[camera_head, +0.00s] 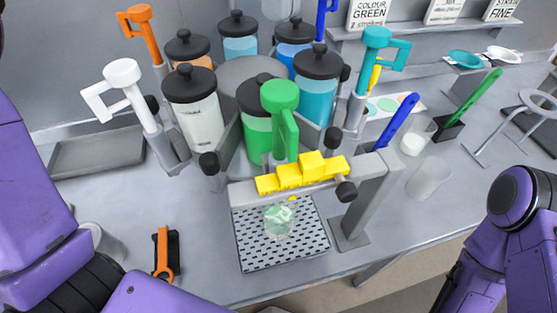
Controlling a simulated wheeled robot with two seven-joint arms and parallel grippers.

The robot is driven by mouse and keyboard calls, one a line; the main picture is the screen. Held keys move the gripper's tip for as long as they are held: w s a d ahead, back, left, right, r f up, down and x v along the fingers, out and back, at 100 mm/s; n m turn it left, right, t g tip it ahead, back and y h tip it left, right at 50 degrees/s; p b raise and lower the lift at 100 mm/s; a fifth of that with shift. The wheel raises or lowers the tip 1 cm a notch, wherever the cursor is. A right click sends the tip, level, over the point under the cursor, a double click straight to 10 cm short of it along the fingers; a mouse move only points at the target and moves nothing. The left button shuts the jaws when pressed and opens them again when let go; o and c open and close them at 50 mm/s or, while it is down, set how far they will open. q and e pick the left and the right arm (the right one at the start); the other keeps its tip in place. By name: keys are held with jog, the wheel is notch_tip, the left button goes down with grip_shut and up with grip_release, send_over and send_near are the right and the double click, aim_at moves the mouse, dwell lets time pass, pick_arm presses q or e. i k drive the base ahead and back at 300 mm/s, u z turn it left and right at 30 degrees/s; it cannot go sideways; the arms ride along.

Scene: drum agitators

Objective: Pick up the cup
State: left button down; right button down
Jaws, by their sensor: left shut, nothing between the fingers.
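A clear cup (279,222) with pale green stuff in it stands on the perforated drip tray (256,254), under the yellow blocks of the drum machine. Another clear, empty-looking cup (428,179) stands on the table to the right, and a cup with white contents (412,141) is behind it.
The drum machine (257,138) carries several lidded drums with coloured handles. Its grey bar with yellow blocks (303,172) overhangs the tray. A grey post (365,200) stands right of the tray. A dark tray (97,156) lies at left. Table left of the drip tray is mostly clear.

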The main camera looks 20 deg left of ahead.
aim_at(278, 218)
jog(key=k, duration=1.5)
